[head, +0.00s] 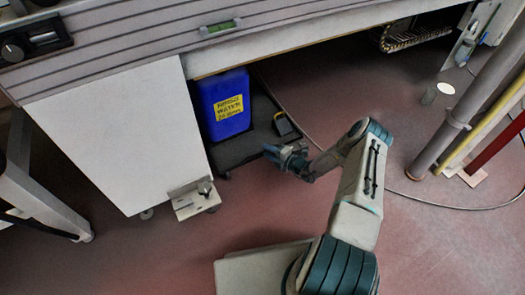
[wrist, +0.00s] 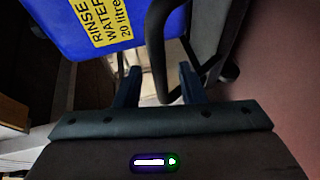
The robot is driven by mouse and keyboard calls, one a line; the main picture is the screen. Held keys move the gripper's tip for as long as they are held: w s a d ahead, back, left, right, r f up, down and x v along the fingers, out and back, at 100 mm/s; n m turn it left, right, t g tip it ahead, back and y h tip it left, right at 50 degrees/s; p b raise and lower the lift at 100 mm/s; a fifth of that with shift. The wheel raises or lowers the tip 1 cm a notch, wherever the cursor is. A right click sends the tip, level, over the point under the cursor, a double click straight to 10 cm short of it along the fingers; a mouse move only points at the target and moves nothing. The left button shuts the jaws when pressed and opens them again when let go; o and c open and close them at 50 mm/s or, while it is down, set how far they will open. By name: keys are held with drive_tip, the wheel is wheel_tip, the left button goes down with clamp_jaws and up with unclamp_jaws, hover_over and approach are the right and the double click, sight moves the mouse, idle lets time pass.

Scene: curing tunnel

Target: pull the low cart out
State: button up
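The low cart (head: 243,150) is a dark, flat platform on the floor, partly beneath the long bench. A blue container (head: 222,92) with a yellow rinse water label stands on it; the container also shows in the wrist view (wrist: 60,22). My gripper (head: 276,153) is at the cart's front right edge in the head view. In the wrist view its two fingers (wrist: 160,75) are spread. A dark bent tube (wrist: 154,50), seemingly the cart's handle, runs through the space between and beyond them. I cannot tell whether either finger touches it. The cart's rear is hidden under the bench.
A white panel (head: 115,130) stands left of the cart, with a small metal bracket (head: 194,199) at its lower corner. A small dark object with yellow (head: 284,124) is beside the container. A cable (head: 405,193) crosses the floor. A grey post (head: 455,125) stands right. Front floor is mostly clear.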

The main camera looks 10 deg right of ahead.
drive_tip(key=shift+b+x, duration=0.5)
drive_tip(key=shift+x, duration=1.5)
drive_tip(key=shift+d, duration=0.15)
clamp_jaws()
